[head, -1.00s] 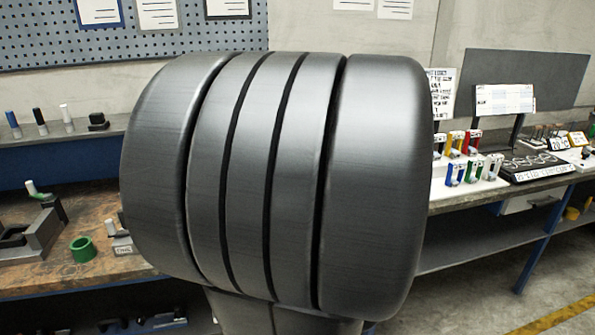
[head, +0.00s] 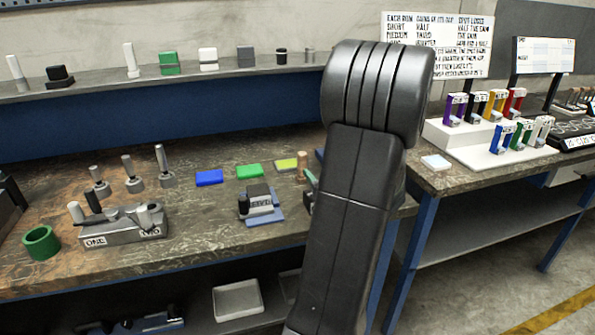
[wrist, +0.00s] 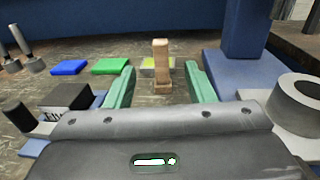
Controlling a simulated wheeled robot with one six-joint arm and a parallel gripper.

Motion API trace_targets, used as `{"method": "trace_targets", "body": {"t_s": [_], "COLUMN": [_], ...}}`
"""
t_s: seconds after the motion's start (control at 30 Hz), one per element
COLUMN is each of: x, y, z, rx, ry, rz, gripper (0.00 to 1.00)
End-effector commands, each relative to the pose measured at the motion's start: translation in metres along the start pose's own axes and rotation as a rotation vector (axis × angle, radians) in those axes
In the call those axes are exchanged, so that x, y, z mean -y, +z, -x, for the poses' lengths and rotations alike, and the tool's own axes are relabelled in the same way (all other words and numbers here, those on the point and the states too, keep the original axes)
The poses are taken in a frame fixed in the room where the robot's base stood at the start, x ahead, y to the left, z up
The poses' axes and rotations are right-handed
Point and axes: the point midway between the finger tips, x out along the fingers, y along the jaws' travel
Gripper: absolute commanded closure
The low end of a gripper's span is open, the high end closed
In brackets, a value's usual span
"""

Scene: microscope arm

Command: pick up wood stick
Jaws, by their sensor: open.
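The wood stick (wrist: 160,64) stands upright on the bench, light brown with a wider foot. In the wrist view it shows midway between the two green fingers of my gripper (wrist: 159,72), which is open and empty. The stick looks beyond the fingertips; I cannot tell the exact gap. In the head view the wood stick (head: 302,166) is a small peg just left of my dark arm. Most of my gripper is hidden behind the arm there, with a bit of green finger (head: 311,179) showing.
A yellow-green block (head: 286,164) lies behind the stick, with green (head: 249,171) and blue (head: 209,177) blocks to its left. A labelled grey block on a blue plate (head: 262,207) is close by. In the wrist view a grey ring (wrist: 297,103) stands right of the right finger.

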Motion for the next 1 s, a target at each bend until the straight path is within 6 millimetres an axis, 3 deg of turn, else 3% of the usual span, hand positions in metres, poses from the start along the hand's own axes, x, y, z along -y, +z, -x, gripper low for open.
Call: {"method": "trace_targets", "body": {"t_s": [0.17, 0.43, 0.73, 1.0], "x": [0.007, 0.006, 0.005, 0.001], "y": [0.002, 0.002, 0.002, 0.001], "z": [-0.019, -0.071, -0.096, -0.134], "rx": [0.016, 0.014, 0.013, 0.013], "ry": [-0.018, -0.016, -0.016, -0.016], "rz": [-0.023, -0.020, -0.020, -0.019], "gripper": [0.51, 0.51, 0.51, 0.51]}}
